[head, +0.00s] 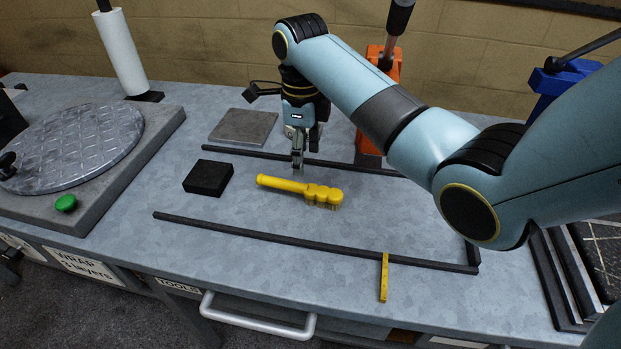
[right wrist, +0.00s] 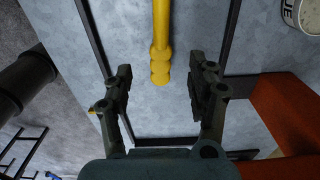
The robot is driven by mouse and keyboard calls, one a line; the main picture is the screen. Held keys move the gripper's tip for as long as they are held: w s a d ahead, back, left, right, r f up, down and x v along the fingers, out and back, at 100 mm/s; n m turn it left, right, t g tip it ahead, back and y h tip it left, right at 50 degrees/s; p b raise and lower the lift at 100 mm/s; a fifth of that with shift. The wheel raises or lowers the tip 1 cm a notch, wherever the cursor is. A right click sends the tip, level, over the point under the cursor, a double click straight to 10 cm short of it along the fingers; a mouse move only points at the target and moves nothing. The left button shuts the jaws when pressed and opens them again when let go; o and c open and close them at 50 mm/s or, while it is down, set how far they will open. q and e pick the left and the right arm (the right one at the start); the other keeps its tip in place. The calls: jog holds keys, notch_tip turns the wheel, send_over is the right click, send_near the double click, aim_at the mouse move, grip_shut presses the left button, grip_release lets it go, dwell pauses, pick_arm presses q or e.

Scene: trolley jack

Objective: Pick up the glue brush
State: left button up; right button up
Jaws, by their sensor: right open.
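The yellow glue brush (head: 300,190) lies flat on the grey bench top, its handle to the left and its lumpy head to the right. My right gripper (head: 297,168) points down above the bench, just behind the brush in the head view. Its jaws are apart and empty. In the right wrist view, the brush (right wrist: 161,50) shows beyond the open fingertips (right wrist: 160,80), roughly in line with the gap between them. The upper end of the brush is cut off by that frame. My left gripper is not in view.
Thin dark rails (head: 300,240) frame the brush's area. A black block (head: 208,177) lies left of it, a grey plate (head: 243,126) behind. A round plate (head: 80,150) is far left. An orange stand (head: 373,130) rises behind. A yellow strip (head: 384,277) lies on the front rail.

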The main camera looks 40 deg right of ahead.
aim_at(303, 186)
jog(key=shift+w+f+m, duration=0.1)
jog(key=shift+f+m, duration=0.15)
jog(key=shift+m, duration=0.05)
notch_tip(303, 186, down, 4)
jog(key=shift+f, duration=0.25)
notch_tip(303, 186, down, 5)
jog(key=shift+f+b, duration=0.15)
jog(key=shift+b, duration=0.35)
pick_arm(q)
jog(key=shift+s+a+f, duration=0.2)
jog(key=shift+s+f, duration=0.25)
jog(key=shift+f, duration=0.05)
pick_arm(e)
jog(key=shift+c, duration=0.2)
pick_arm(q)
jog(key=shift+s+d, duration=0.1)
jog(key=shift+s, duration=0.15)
pick_arm(e)
grip_shut()
